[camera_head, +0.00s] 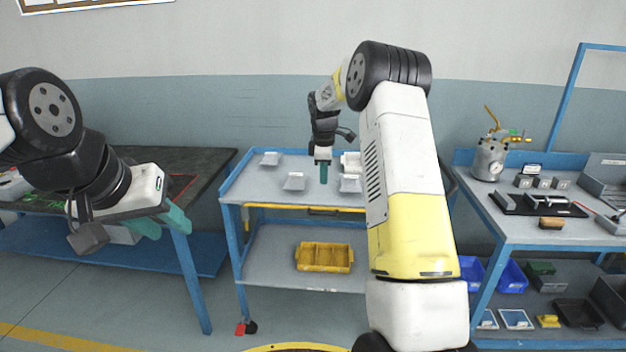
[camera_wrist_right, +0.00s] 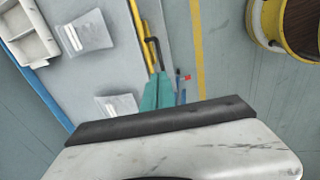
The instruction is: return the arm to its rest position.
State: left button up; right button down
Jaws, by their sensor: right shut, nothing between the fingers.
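My right arm reaches out over the blue-framed cart (camera_head: 325,195) in the head view. Its gripper (camera_head: 323,172) points down above the grey top shelf with its teal fingers together and nothing in them. The same shut fingers (camera_wrist_right: 157,92) show in the right wrist view. My left gripper (camera_head: 160,222) is at the left, in front of the dark-topped table, with its two teal fingers apart and empty. My right forearm hides the right part of the cart.
Small grey parts (camera_head: 295,181) and a white tray (camera_wrist_right: 27,30) lie on the cart's top shelf. A yellow bin (camera_head: 324,257) sits on its lower shelf. A dark-topped table (camera_head: 190,160) stands left. A right-hand bench (camera_head: 520,225) holds a metal pot (camera_head: 489,160) and tools.

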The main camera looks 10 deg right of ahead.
jog(key=s+a+r+m+t+y, duration=0.2)
jog(key=s+r+m, duration=0.5)
jog(key=s+r, duration=1.1)
jog(key=s+a+f+m+t, duration=0.1)
jog(key=s+a+m, duration=0.1)
jog(key=s, duration=0.9)
jog(key=s+a+f+m+t, duration=0.1)
jog(key=s+m, duration=0.4)
jog(key=s, duration=0.7)
jog(key=shift+s+a+f+y, duration=0.15)
jog(key=shift+a+f+y, duration=0.25)
jog(key=shift+a, duration=0.05)
jog(key=shift+a, duration=0.1)
